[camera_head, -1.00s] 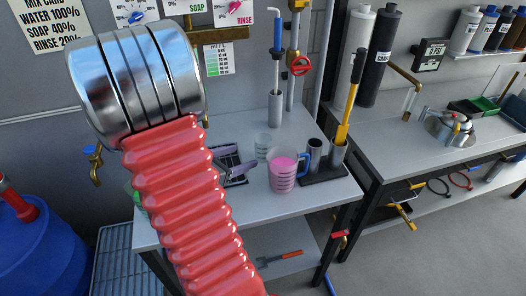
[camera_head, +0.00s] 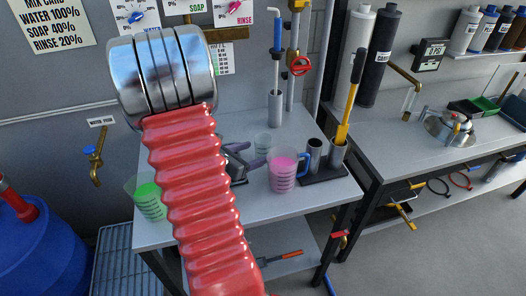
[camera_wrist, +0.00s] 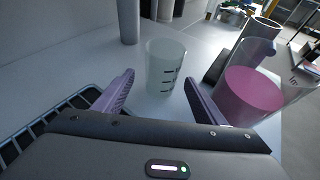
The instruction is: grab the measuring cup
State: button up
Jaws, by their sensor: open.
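A clear measuring cup (camera_head: 262,142) with dark marks stands upright on the table. In the wrist view this clear cup (camera_wrist: 166,58) is straight ahead, just beyond and between the fingertips. A cup with pink liquid (camera_head: 283,172) and a blue handle stands to its right; the pink cup (camera_wrist: 252,92) is right of my fingers in the wrist view. A cup with green liquid (camera_head: 149,200) stands at the table's left, partly behind my red arm. My gripper (camera_head: 256,158) has purple fingers; in the wrist view the gripper (camera_wrist: 159,82) is spread open and holds nothing.
A dark holder (camera_head: 322,180) with metal tubes and a yellow-handled tool is right of the pink cup. A grey cylinder (camera_head: 275,109) stands behind the clear cup. A dark rack (camera_wrist: 68,112) lies at left in the wrist view.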

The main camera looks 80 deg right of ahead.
aim_at(258, 153)
jog(key=shift+x, duration=2.55)
jog(key=shift+s+a+f, duration=0.1)
jog(key=shift+s, duration=0.1)
jog(key=shift+c, duration=0.4)
jog(key=c, duration=1)
